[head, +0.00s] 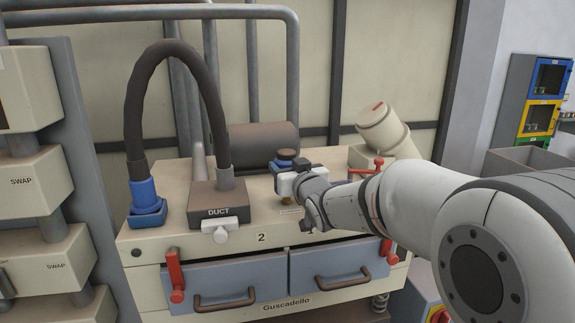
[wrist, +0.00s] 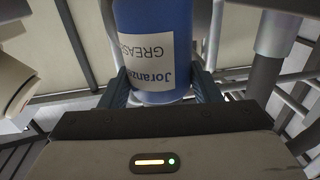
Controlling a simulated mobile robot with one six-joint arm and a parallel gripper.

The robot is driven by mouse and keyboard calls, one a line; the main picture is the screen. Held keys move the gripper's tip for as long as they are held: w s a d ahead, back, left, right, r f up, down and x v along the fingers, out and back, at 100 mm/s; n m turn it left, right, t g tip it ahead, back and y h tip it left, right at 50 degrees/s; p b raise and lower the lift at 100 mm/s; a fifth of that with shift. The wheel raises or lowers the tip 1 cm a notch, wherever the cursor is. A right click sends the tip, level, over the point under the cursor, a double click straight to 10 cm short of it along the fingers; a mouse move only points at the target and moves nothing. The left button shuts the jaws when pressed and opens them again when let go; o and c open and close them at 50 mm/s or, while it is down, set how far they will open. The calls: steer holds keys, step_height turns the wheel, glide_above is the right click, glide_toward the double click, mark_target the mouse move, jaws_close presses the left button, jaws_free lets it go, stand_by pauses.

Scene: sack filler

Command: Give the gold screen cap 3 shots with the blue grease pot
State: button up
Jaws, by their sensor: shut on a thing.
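My gripper (head: 287,182) is shut on the blue grease pot (wrist: 152,40), above the top of the machine. In the wrist view the pot stands between my two fingers, with its white label upside down, reading "GREASE". A small brownish-gold piece (head: 287,199) shows just under the gripper. It may be the gold screen cap or the pot's lower end, and I cannot tell whether they touch.
A DUCT box (head: 218,197) with a dark hose stands left of the gripper, its hose ending at a blue fitting (head: 144,196). A brown cylinder (head: 263,142) lies behind. A cream tilted cylinder (head: 383,126) and a red handle (head: 366,170) stand to the right. Drawers (head: 222,275) are below.

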mark_target(289, 154)
steer(key=shift+f+b, duration=0.75)
steer(key=shift+b, duration=0.25)
stand_by(0.7)
steer(key=shift+r, duration=0.15)
steer(key=shift+r+p, duration=0.35)
steer(key=shift+r, duration=0.4)
steer(key=shift+r+p, duration=1.5)
steer(key=shift+r, duration=1.1)
steer(key=shift+f, duration=0.1)
